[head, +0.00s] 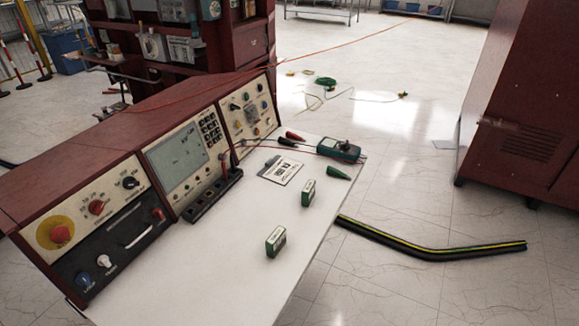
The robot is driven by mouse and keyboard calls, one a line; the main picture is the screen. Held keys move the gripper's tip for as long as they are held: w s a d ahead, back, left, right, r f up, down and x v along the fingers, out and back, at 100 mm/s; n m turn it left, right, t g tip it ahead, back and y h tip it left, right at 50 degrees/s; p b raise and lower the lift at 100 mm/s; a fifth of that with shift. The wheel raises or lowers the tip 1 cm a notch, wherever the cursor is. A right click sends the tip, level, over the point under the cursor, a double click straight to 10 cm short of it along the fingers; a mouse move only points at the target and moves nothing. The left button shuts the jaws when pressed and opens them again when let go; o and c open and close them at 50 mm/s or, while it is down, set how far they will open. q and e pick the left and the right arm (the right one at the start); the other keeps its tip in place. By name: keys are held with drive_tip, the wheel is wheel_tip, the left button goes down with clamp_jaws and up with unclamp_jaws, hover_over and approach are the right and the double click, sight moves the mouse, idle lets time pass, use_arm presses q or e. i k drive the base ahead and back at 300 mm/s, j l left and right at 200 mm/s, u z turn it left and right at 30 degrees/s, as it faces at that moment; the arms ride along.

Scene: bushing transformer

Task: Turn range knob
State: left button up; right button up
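A console (75,165) with a dark red casing and cream panels stands along the left of the white bench. Its near panel carries a large red knob on a yellow disc (60,235), a smaller red knob (97,207) with marks around it, and a black knob (130,182). Below them, a dark panel has a blue knob (83,280) and a white knob (104,261). The far panel (250,108) has several small knobs. The labels are too small to read, so I cannot tell which is the range knob. Neither of my grippers is in view.
A black hose with a yellow stripe (430,250) lies on the floor. A red cabinet (520,110) stands at right.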

sight(129, 182)
drive_tip(key=u, duration=1.25)
